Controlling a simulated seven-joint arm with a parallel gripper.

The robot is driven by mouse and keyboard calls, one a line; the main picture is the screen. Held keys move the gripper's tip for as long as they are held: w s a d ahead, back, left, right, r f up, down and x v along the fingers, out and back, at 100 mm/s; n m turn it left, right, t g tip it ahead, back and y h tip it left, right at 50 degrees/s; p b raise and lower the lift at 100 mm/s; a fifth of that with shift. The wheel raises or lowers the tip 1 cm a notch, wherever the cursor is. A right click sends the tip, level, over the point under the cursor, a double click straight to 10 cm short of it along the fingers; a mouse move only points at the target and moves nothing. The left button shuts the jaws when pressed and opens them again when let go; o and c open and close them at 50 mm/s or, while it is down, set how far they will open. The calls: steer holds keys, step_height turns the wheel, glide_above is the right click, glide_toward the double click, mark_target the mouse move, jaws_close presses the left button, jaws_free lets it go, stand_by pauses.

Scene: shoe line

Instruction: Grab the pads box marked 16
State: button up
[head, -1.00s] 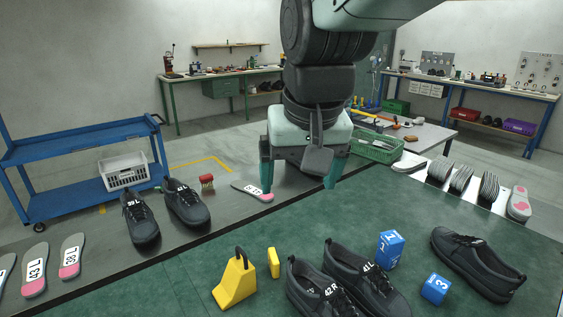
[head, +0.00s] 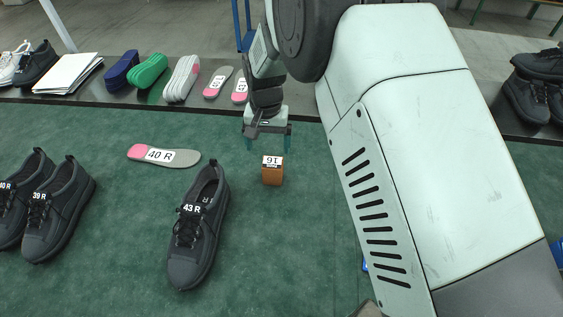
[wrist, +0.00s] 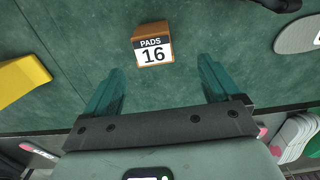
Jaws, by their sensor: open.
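The pads box marked 16 (head: 272,177) is a small orange-brown box with a white label, sitting on the green work surface. In the wrist view its label (wrist: 153,50) reads "PADS 16" and faces my camera. My gripper (head: 268,143) is open and empty, with its teal fingers just behind the box in the head view. In the wrist view the box lies beyond the fingertips of my gripper (wrist: 160,70), roughly centred between them. I see no contact with the box.
A black shoe marked 43 R (head: 198,228) stands left of the box. An insole marked 40 R (head: 163,156) lies further left. A yellow object (wrist: 22,79) is at the wrist view's left. The green surface (head: 120,275) around the box is mostly clear.

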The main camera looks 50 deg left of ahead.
mark_target(272, 162)
step_height(272, 162, down, 5)
steer(key=shift+r, duration=0.2)
steer(key=shift+w+d+f, duration=0.1)
steer(key=shift+d+f, duration=0.05)
steer(key=shift+f, duration=0.75)
steer(key=shift+w+d+f, duration=0.1)
steer(key=shift+d+f, duration=0.1)
steer(key=shift+f, duration=0.7)
steer(key=shift+d+f, duration=0.15)
steer(key=shift+f, duration=0.75)
steer(key=c, duration=1.1)
